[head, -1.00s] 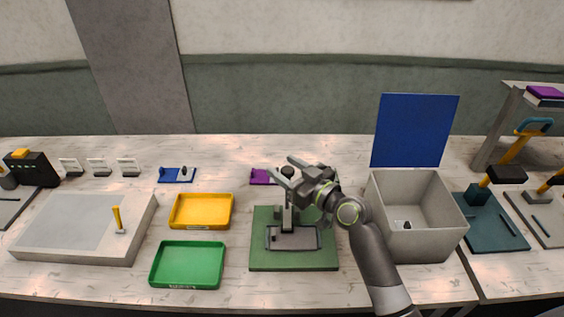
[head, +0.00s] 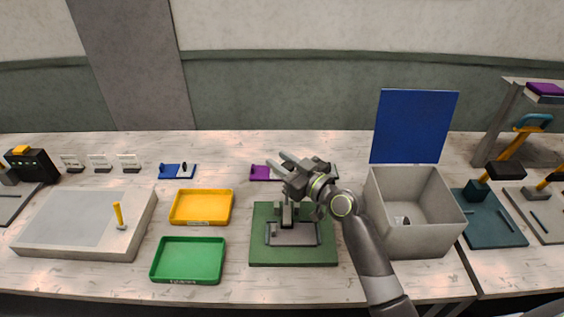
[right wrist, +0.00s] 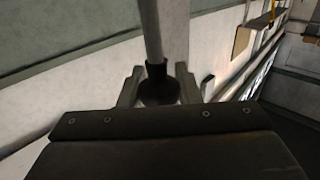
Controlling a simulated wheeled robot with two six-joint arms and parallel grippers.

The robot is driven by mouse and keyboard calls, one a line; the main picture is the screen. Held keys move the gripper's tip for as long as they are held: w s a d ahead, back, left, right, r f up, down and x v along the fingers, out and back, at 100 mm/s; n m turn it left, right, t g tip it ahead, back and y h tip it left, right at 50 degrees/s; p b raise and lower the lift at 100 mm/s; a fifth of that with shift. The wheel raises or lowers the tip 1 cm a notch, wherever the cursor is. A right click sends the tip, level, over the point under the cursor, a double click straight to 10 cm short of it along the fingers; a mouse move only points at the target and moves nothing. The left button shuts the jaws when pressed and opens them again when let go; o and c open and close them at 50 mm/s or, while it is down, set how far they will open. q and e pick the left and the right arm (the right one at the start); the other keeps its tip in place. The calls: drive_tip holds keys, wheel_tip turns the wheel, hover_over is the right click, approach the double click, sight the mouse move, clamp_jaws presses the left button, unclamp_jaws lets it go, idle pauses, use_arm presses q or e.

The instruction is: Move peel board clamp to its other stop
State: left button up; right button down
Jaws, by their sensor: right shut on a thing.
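The peel board is a green plate (head: 262,255) with a grey frame (head: 291,240) on it, in the middle of the head view. A grey clamp upright (head: 287,212) rises from the frame's back part; its upper part is hidden behind my right gripper (head: 277,162). That gripper is above and behind the plate, its fingers pointing up and left. In the right wrist view its fingers stand either side of a black knob (right wrist: 158,88) on a grey rod (right wrist: 151,35), and it is shut on this knob. My left gripper is not in view.
A yellow tray (head: 202,220) and a green tray (head: 189,280) lie left of the board. An open grey box (head: 425,237) with a blue lid (head: 414,126) stands close on the right. A purple block (head: 260,173) lies behind the gripper.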

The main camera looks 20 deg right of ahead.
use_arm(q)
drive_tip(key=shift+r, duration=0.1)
use_arm(e)
drive_tip(key=shift+w, duration=0.1)
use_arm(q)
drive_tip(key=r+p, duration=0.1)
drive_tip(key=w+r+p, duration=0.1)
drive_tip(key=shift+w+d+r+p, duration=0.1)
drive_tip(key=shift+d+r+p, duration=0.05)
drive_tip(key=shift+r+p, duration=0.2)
use_arm(e)
drive_tip(key=w+d+f+m+g, duration=0.1)
drive_tip(key=w+f+m+g, duration=0.2)
drive_tip(key=w+g, duration=0.1)
drive_tip(key=w+d+f+m+g+h, duration=0.1)
drive_tip(key=w+d+f+m+g, duration=0.1)
drive_tip(key=w, duration=0.5)
wheel_tip(320, 180, down, 2)
drive_tip(key=shift+w+d+f+m+g, duration=0.1)
drive_tip(key=shift+w+d+m+g, duration=0.3)
drive_tip(key=shift+g, duration=0.6)
drive_tip(key=shift+s+a, duration=0.15)
drive_tip(key=shift+a, duration=0.05)
drive_tip(key=c, duration=1.1)
unclamp_jaws()
drive_tip(key=shift+f, duration=0.1)
drive_tip(key=shift+o, duration=0.2)
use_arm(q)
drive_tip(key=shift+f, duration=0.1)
